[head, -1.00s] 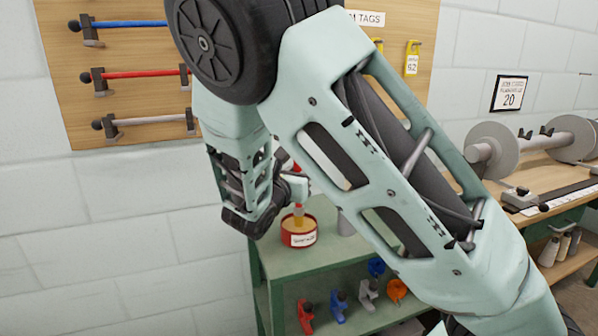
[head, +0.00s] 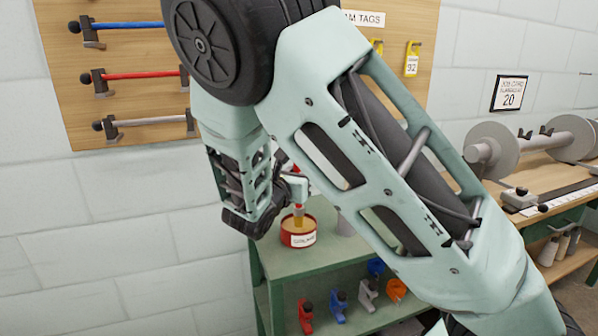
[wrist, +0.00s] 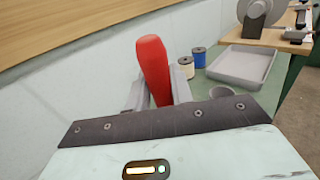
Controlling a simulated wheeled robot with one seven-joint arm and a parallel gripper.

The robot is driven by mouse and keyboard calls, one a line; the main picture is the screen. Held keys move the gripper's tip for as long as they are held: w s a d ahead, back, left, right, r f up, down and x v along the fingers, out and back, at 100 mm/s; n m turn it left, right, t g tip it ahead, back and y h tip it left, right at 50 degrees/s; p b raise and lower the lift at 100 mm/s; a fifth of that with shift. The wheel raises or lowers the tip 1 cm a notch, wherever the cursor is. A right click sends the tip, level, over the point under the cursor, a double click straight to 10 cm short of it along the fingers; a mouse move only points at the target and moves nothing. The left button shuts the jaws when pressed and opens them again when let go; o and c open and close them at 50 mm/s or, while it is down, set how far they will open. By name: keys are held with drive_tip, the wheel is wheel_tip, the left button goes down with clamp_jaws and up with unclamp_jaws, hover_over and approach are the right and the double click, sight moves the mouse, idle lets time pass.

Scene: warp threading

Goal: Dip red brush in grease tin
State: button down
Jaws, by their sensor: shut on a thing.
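The grease tin (head: 299,233) is a red round tin with a pale label and yellowish contents, standing on the green shelf unit's top in the head view. My gripper (head: 298,190) is directly above the tin, partly hidden by my arm. It is shut on the red brush, whose red handle (wrist: 153,68) stands up between the fingers in the wrist view. In the head view the lower part of the brush (head: 298,211) points down at the tin's opening, and its tip appears to be inside the rim. How deep it sits cannot be told.
The green shelf top (head: 330,250) also holds a grey tray (wrist: 240,66), a white spool (wrist: 186,66), a blue spool (wrist: 199,58) and a grey cup (wrist: 221,91). Coloured clamps (head: 338,306) sit on the shelf below.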

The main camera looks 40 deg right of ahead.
drive_tip(key=shift+r+p, duration=3.2)
drive_tip(key=shift+r, duration=0.25)
